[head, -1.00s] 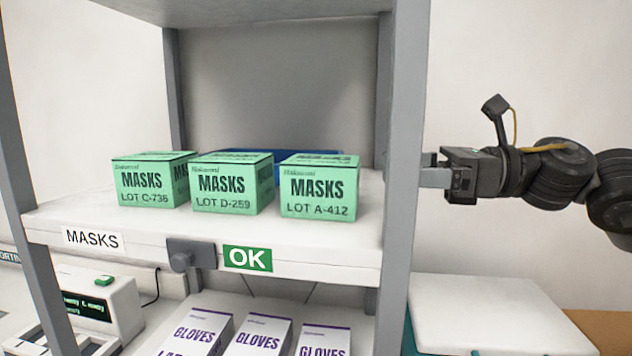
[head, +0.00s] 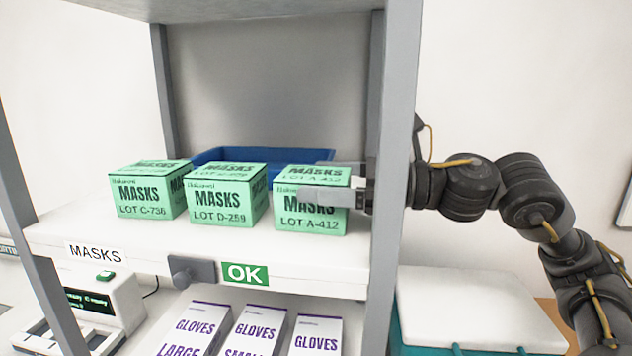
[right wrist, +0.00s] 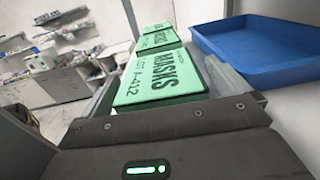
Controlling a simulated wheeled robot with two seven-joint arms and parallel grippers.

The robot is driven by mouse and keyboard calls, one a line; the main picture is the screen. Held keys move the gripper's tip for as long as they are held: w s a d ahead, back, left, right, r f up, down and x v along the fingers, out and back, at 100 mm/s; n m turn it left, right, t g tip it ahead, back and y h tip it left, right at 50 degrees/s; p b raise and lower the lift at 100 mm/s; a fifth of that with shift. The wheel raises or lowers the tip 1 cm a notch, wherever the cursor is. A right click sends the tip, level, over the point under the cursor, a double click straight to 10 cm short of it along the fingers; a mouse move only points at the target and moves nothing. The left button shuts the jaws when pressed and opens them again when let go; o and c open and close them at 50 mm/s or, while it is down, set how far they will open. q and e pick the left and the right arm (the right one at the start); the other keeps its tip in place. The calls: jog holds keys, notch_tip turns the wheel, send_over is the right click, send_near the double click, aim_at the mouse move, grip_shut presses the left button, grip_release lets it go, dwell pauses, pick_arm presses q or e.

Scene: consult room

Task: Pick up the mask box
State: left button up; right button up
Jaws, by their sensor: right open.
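Three green mask boxes stand in a row on the upper shelf (head: 150,243): LOT C-736 (head: 140,196) at left, LOT D-259 (head: 222,202) in the middle and LOT A-412 (head: 298,221) at right. My right gripper (head: 316,178) is open and reaches in from the right. One finger lies across the front of the A-412 box, the other behind it. In the right wrist view this box (right wrist: 160,80) sits between the open fingers; I cannot tell whether they touch it. My left gripper is not in view.
A blue tray (head: 290,156) lies behind the boxes. The grey right post (head: 391,120) stands close to my right arm. Glove boxes (head: 250,335) stand on the lower shelf. A white-lidded bin (head: 465,300) is below my right arm.

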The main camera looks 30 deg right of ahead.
jog(key=shift+x, duration=1.05)
jog(key=shift+s, duration=0.1)
jog(key=shift+d, duration=0.1)
jog(key=c, duration=1)
jog(key=shift+c, duration=0.6)
jog(key=shift+r, duration=0.1)
